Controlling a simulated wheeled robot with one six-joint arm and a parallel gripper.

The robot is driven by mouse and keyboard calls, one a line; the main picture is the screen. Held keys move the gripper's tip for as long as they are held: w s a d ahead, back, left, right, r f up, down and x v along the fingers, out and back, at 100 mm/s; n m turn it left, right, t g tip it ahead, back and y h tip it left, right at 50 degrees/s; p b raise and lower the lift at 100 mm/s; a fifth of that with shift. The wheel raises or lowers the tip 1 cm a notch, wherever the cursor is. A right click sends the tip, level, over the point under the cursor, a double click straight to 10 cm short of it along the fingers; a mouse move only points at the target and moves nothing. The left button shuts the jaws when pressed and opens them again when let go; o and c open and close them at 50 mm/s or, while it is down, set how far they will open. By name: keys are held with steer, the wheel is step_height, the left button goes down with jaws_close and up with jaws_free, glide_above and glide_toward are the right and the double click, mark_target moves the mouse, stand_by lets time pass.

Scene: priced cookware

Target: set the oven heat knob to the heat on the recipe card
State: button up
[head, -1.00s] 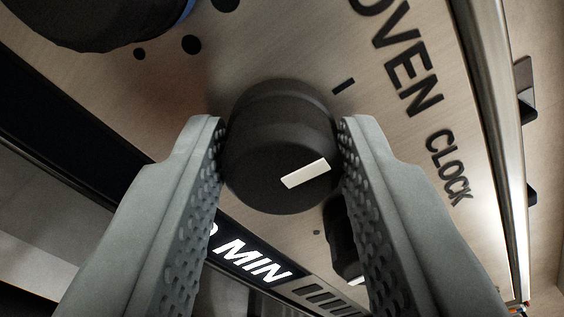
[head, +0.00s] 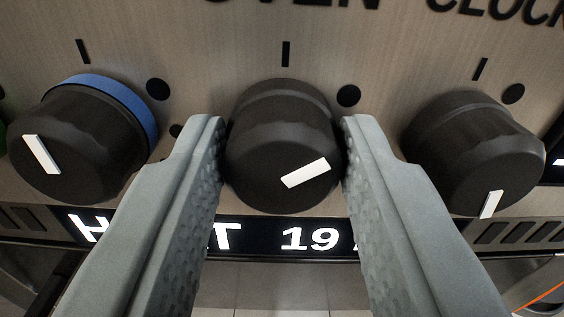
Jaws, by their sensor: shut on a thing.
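My gripper (head: 283,165) is shut on the middle black knob (head: 270,140), one finger on each side. The knob's white pointer bar lies on the lower right of its face, slanting up to the right. A black tick mark stands on the panel above the knob. Below it, a black display (head: 300,238) shows white characters. My fingers hide part of them; I can read "H", "T" and "19", with any further digits covered. The recipe card is not in view.
A black knob with a blue ring (head: 85,140) is on the left, and another black knob (head: 470,150) is on the right, both close to my fingers. Dark lettering (head: 500,8), partly cut off, runs along the top of the panel (head: 225,50).

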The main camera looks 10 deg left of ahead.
steer(key=m, duration=0.6)
steer(key=shift+m, duration=0.3)
steer(key=m, duration=0.6)
steer(key=shift+d+f, duration=0.1)
steer(key=shift+m, duration=0.4)
steer(key=o, duration=1)
steer(key=v, duration=1.7)
steer(key=shift+s, duration=0.2)
